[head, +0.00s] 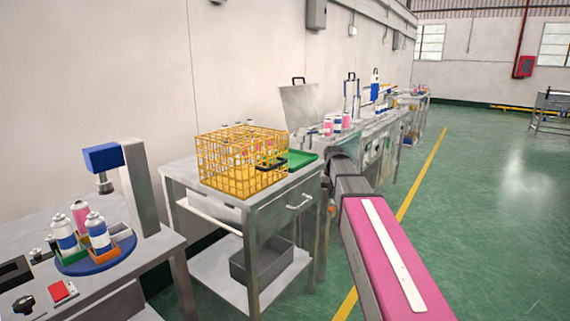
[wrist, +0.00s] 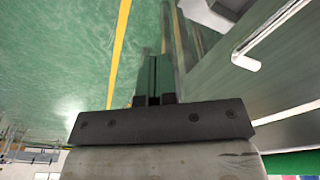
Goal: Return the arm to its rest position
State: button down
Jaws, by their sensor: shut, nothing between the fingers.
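My arm (head: 385,245), with a pink panel, reaches from the bottom right of the head view towards the right side of the metal cart. In the wrist view my gripper (wrist: 154,98) has its dark fingers together with nothing between them. It hangs over the green floor, beside the cart's drawer front and its handle (wrist: 252,55). I cannot make out the fingers in the head view.
The cart (head: 275,212) carries a yellow wire basket (head: 240,180) with cans and a green tray (head: 300,164). At left is a crimping station (head: 103,156) with cans on a blue turntable (head: 95,263). More benches (head: 372,128) stand behind. Open floor (head: 490,220) lies right.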

jog(key=s+f+g, duration=0.1)
jog(key=s+f, duration=2.1)
jog(key=s, duration=0.3)
jog(key=shift+f+n, duration=0.3)
